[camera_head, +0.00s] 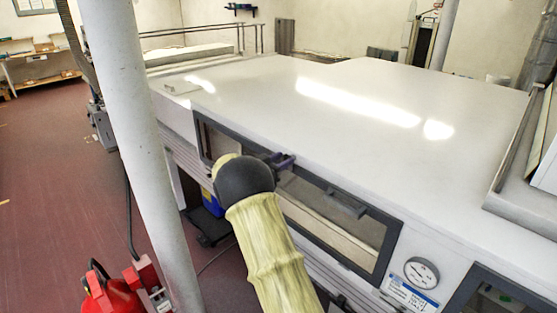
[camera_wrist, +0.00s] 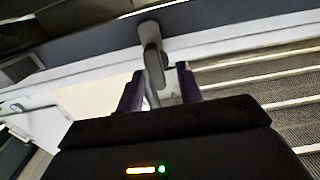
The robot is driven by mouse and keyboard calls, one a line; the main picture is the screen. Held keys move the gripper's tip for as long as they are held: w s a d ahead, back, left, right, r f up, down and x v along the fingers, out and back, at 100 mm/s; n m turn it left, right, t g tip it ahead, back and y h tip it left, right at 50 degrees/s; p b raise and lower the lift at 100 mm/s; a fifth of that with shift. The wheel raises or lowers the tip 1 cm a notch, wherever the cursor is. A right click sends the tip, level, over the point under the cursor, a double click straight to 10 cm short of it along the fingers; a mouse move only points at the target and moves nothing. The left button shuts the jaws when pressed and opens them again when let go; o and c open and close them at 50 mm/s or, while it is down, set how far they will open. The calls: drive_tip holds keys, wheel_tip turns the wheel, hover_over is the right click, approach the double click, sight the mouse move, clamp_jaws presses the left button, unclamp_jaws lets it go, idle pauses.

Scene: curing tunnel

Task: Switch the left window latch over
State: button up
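The left window latch (camera_wrist: 151,42) is a grey lever on the dark window frame (camera_wrist: 95,47), in the wrist view. Its arm points down toward my gripper (camera_wrist: 160,72). My gripper's two purple fingers are apart, one on each side of the lever's lower end; I cannot tell whether either touches it. In the head view my gripper (camera_head: 281,160) is at the top edge of the dark-framed window (camera_head: 318,233) on the white tunnel's front. My dark wrist and pale yellow arm hide part of that window and most of the latch there.
The tunnel's broad white top (camera_head: 330,95) is clear near my gripper. A dark grey handle (camera_head: 345,204) sits on the frame to the right, with a round gauge (camera_head: 421,272) beyond. A white post (camera_head: 138,130) and red extinguisher (camera_head: 108,297) stand at the left.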

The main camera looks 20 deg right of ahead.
drive_tip(key=shift+c, duration=0.5)
clamp_jaws()
drive_tip(key=shift+m+b, duration=0.3)
drive_tip(key=shift+b, duration=0.3)
drive_tip(key=shift+s+d+f+m+b, duration=0.1)
drive_tip(key=shift+s+f+m+b, duration=0.1)
drive_tip(key=shift+m+b, duration=3.15)
drive_tip(key=shift+s+d+f+m+b, duration=0.1)
drive_tip(key=shift+s+f+m+b, duration=0.1)
drive_tip(key=shift+m+b, duration=3.15)
drive_tip(key=shift+s+f+m+b, duration=0.2)
drive_tip(key=shift+m+b, duration=1.8)
drive_tip(key=shift+b, duration=2.6)
drive_tip(key=shift+r, duration=0.1)
